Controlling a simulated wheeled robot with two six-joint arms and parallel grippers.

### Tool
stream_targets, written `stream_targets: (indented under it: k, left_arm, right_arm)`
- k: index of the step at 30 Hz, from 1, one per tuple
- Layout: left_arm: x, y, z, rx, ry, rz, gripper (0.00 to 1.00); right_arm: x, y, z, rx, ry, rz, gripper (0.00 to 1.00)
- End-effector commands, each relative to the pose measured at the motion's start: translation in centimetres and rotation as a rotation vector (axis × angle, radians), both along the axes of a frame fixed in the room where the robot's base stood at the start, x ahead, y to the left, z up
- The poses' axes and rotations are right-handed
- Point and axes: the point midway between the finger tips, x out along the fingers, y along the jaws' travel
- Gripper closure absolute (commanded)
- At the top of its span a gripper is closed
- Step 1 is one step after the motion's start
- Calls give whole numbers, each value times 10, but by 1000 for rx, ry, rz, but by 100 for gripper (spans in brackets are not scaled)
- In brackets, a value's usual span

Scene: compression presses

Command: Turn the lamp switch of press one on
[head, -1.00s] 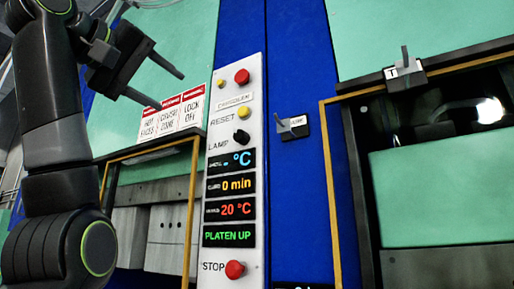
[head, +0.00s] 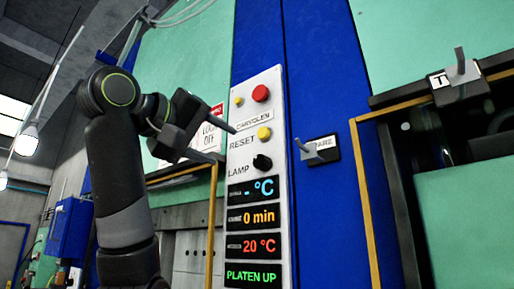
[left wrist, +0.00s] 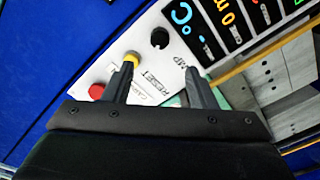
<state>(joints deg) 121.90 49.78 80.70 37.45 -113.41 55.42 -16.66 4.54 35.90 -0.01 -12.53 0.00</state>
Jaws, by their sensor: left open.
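The lamp switch (head: 262,162) is a black knob on the white control panel (head: 260,100) of the press, beside the word LAMP. It also shows in the left wrist view (left wrist: 160,39), beyond the fingertips. My left gripper (head: 226,146) is open and empty, its fingertips at the panel's left edge in the head view, left of the switch and apart from it. In the left wrist view the gripper (left wrist: 160,66) has its left finger over the edge of the yellow reset button (left wrist: 131,57). My right gripper is not in view.
A red button (head: 261,93) sits high on the panel, with displays below the switch (head: 251,216). A small grey lever (head: 310,150) stands out from the blue frame to the right. Another lever (head: 462,68) is on the right press. Warning signs are partly hidden behind my gripper.

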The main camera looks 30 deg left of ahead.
Motion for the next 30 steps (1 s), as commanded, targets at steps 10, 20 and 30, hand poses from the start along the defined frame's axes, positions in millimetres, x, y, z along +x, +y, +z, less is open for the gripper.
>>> stream_targets:
  k: [10,20,30]
  left_arm:
    - [57,-5,3,2,8,-1,48]
    - [114,-10,1,2,4,-1,48]
    - [126,-10,-1,2,1,-1,48]
  right_arm:
    - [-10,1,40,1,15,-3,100]
    - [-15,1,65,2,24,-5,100]
    - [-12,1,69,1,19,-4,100]
